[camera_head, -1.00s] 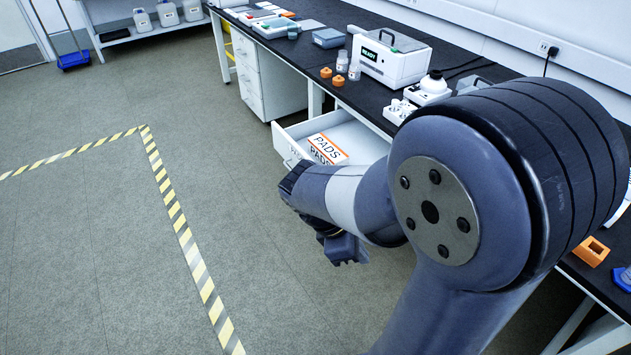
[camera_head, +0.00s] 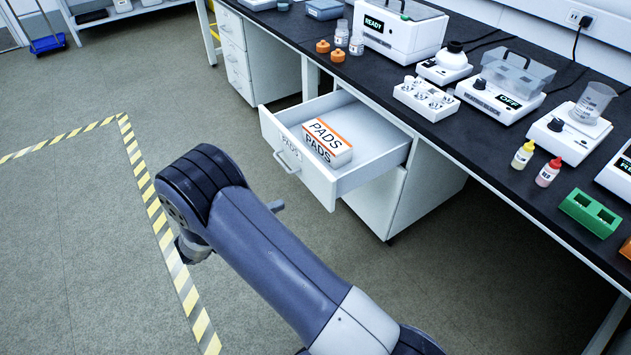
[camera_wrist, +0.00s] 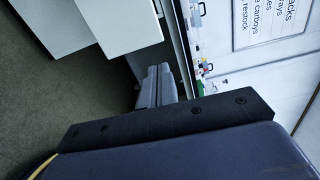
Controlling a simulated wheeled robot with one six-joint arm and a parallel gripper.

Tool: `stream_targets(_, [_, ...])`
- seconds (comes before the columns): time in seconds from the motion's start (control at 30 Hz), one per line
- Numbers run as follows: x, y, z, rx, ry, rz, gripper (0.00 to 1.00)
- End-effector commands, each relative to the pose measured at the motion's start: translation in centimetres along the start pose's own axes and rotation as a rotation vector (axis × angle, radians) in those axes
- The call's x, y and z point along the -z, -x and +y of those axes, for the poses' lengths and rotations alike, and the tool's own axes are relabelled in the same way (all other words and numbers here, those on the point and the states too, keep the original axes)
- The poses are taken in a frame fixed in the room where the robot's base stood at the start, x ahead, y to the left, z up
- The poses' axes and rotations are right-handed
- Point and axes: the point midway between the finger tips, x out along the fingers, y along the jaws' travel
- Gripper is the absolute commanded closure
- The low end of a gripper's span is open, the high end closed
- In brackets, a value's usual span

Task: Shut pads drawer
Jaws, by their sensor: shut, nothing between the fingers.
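The pads drawer (camera_head: 306,167) is white with a PADS label and a bar handle on its front. It stands pulled well out from the cabinet under the black bench. A white and orange box marked PADS (camera_head: 328,142) lies inside it. My gripper shows in the wrist view (camera_wrist: 155,86), fingers together and empty. In the head view its grey tip (camera_head: 276,205) pokes out past my arm, in front of and apart from the drawer front; my arm hides the rest. White panels (camera_wrist: 120,22) lie beyond the fingers in the wrist view; I cannot tell which is the drawer.
The black bench (camera_head: 375,78) holds several instruments, bottles and a green block (camera_head: 590,213). Another white drawer cabinet (camera_head: 238,62) stands to the left. The floor before the drawer is clear, with yellow-black tape (camera_head: 150,190) on the left.

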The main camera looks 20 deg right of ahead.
Motion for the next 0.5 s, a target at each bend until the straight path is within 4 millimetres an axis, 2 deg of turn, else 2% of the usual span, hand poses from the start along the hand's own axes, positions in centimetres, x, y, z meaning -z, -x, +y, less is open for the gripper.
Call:
stream_targets(0.17, [-0.3,-0.3,0.5,0.019,0.031,-0.015,1.0])
stream_targets(0.27, [-0.3,-1.7,0.4,0.02,0.03,-0.012,1.0])
stream_targets(0.5, [-0.3,-6.9,0.4,0.018,0.03,-0.01,1.0])
